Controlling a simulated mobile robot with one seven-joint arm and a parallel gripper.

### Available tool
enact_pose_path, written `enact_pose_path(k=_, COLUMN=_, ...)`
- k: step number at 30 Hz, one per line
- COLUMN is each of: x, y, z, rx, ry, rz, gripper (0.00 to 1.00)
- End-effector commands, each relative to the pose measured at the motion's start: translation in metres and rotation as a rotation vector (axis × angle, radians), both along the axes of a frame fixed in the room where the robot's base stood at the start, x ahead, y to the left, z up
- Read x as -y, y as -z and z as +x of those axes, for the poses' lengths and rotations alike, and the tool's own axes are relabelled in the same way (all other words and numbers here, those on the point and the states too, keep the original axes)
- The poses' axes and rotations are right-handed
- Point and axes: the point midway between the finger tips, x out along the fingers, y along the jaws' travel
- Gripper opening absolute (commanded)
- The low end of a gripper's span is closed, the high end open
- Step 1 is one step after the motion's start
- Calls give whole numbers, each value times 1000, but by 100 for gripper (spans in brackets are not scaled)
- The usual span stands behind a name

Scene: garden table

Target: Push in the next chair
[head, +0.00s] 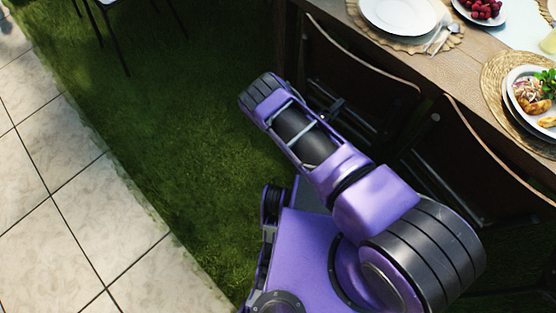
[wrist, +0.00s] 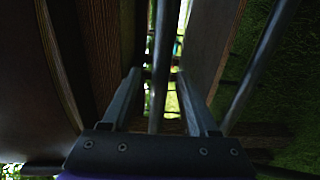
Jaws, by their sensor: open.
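Two dark brown chairs stand along the table's near side in the head view, the farther chair (head: 365,72) and the nearer chair (head: 478,165). Their backs are close to the table edge. My gripper is mostly hidden behind my purple arm in the head view. In the wrist view my gripper (wrist: 160,76) is open, its two fingers pointing ahead among chair parts. A grey metal tube (wrist: 161,60) runs between the fingers; I cannot tell whether it touches them. A second tube (wrist: 262,62) slants past on the right.
The wooden table (head: 458,68) carries a white plate (head: 398,14) and a plate of food (head: 535,92). Thin black chair legs (head: 116,42) stand on the grass at upper left. The grass (head: 150,130) and pale paving (head: 70,200) at left are clear.

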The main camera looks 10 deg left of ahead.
Motion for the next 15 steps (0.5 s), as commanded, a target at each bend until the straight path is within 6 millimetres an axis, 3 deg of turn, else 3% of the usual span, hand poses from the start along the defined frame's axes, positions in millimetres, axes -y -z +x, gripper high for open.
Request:
enact_pose_path(k=10, x=-1, y=-1, z=0, rx=2, ry=-2, rz=0, gripper=60)
enact_pose_path(k=15, x=-12, y=-3, z=-15, rx=1, ry=-4, rz=-1, gripper=60)
